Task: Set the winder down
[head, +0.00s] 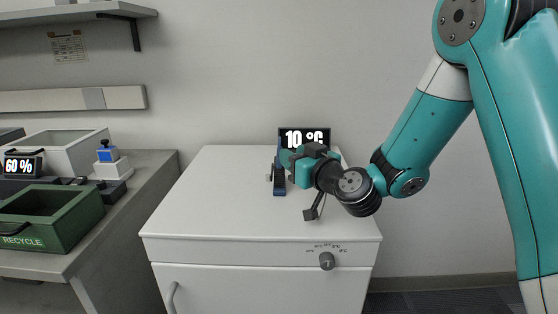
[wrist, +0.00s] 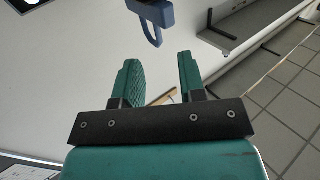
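The winder (head: 279,182) is a dark blue piece on the white cabinet top, just left of my gripper in the head view. In the wrist view the winder (wrist: 152,15) shows at the top edge, partly cut off, with a narrow blue loop hanging from it. My gripper (wrist: 158,65) is open, with its two green fingers apart and nothing between them. The winder lies beyond the fingertips, apart from them in the wrist view. In the head view my gripper (head: 290,162) is low over the cabinet and partly hides the area beside the winder.
The white cabinet (head: 215,205) has a clear top around the winder. A display reading 10 °C (head: 304,137) stands at its back. A dial (head: 327,261) is on its front. At left, a grey bench holds a green RECYCLE bin (head: 50,222) and a blue-topped stamp (head: 107,153).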

